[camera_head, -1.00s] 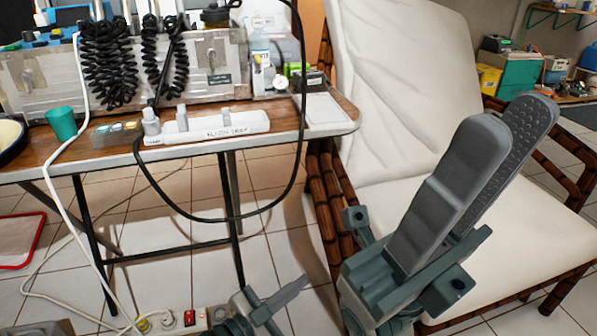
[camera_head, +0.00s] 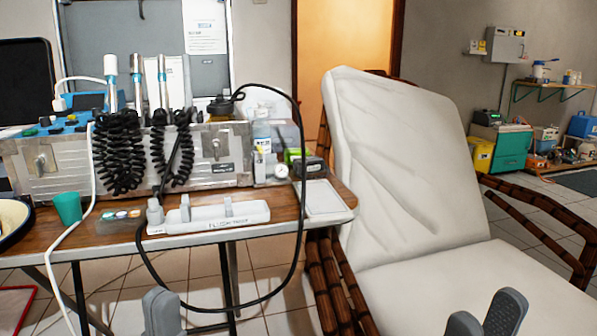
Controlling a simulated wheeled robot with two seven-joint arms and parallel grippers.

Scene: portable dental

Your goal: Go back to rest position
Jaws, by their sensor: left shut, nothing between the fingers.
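My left gripper (camera_head: 162,312) shows at the bottom edge, left of centre, in front of the table. Its grey fingers are together with nothing between them. My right gripper (camera_head: 484,318) shows at the bottom edge on the right, in front of the chair seat. Its two fingers stand apart with nothing visible between them. Both grippers point upward, and only their finger ends are in view. The rest of both arms is out of the picture.
A wooden table (camera_head: 110,246) carries a metal dental unit (camera_head: 98,160) with coiled black hoses, a green cup (camera_head: 68,207) and a white tray (camera_head: 324,197). A black cable (camera_head: 298,225) hangs below its front edge. A white cushioned chair (camera_head: 410,170) stands right of it.

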